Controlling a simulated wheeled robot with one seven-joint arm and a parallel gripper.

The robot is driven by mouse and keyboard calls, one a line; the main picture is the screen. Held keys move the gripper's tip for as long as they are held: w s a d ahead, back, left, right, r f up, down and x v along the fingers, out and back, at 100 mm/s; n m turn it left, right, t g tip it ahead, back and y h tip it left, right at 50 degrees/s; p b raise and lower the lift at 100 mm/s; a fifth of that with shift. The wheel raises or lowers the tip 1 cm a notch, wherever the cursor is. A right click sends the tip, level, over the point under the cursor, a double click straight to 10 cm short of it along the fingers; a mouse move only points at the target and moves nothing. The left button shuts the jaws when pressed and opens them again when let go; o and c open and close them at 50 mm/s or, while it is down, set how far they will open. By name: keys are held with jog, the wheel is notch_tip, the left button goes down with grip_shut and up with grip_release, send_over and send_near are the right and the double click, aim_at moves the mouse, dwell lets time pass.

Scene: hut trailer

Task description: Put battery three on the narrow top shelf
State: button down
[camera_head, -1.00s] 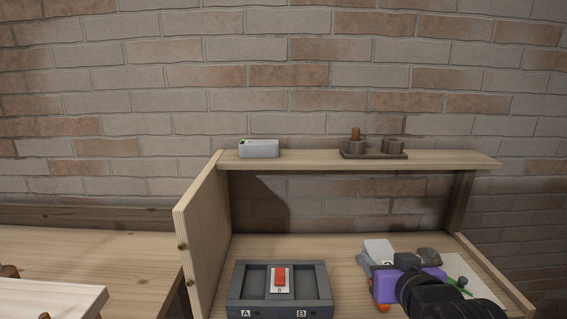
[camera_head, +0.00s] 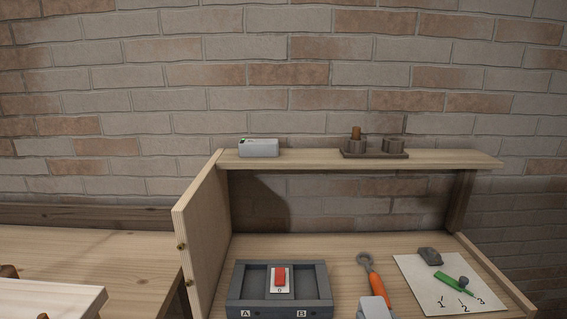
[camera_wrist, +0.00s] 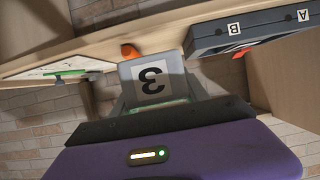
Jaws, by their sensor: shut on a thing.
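Battery three (camera_wrist: 152,78) is a pale grey block with a large black 3 on a white label, upside down in the wrist view. My gripper (camera_wrist: 160,103) is shut on it; the purple gripper body fills the bottom of that view. In the head view a pale grey block at the bottom edge, apparently battery three (camera_head: 375,306), is partly cut off, and my gripper is out of that picture. The narrow top shelf (camera_head: 300,158) is a wooden board against the brick wall, above the workbench.
On the shelf, a grey-white box (camera_head: 258,148) stands left and a dark holder with cylinders (camera_head: 374,149) right, with bare board between. Below are a tray marked A and B (camera_head: 280,288), an orange-handled wrench (camera_head: 373,280) and a numbered paper (camera_head: 450,288). A wooden side panel (camera_head: 200,230) rises left.

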jog(key=s+f, duration=1.5)
jog(key=f, duration=0.4)
